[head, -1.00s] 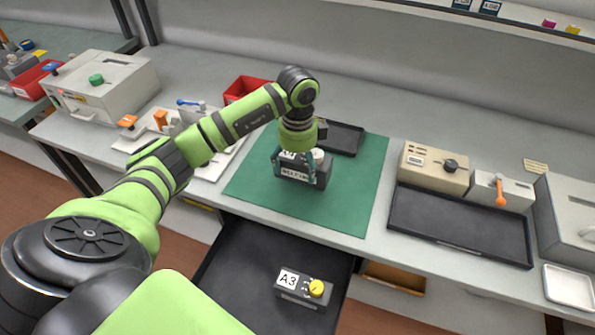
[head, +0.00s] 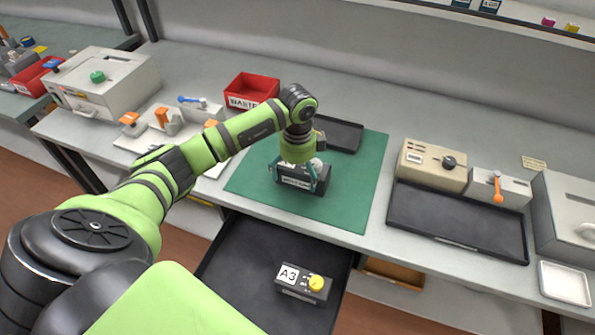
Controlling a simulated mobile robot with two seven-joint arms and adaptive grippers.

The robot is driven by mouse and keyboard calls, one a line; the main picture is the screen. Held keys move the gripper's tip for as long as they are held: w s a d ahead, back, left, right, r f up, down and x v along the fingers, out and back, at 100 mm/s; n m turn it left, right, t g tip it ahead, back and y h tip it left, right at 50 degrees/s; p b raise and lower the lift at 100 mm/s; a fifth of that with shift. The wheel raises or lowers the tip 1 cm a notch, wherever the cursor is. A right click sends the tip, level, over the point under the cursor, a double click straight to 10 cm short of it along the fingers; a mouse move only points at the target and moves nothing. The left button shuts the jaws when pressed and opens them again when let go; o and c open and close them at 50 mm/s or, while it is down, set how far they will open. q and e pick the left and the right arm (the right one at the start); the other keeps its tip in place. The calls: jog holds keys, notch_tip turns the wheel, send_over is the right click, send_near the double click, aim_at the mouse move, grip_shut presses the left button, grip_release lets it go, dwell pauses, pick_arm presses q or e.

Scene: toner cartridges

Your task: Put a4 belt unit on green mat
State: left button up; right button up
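A dark grey box-shaped unit with a white label (head: 296,181) stands on the green mat (head: 350,203). The label's text is too small to read surely, so I cannot tell whether it is the A4 belt unit. My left gripper (head: 299,178) points down over this unit, with its teal fingers on either side of it. I cannot tell whether the fingers press on the unit. A second dark unit labelled A3, with a yellow knob (head: 303,283), lies in the open black drawer (head: 240,253) below the bench. My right gripper is not in view.
A black tray (head: 340,133) overlaps the mat's back edge. A red waste bin (head: 251,90) stands behind my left arm. To the right are a beige box (head: 431,165), a large dark tray (head: 455,222) and a white tray (head: 565,283). The mat's right part is clear.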

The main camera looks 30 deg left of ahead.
aim_at(298, 168)
pick_arm(q)
jog(key=shift+r, duration=0.25)
jog(key=shift+w+r, duration=0.1)
jog(key=shift+r, duration=0.25)
notch_tip(298, 168, up, 10)
jog(key=shift+f+b, duration=0.15)
jog(key=shift+b, duration=1)
jog(key=shift+r, duration=0.7)
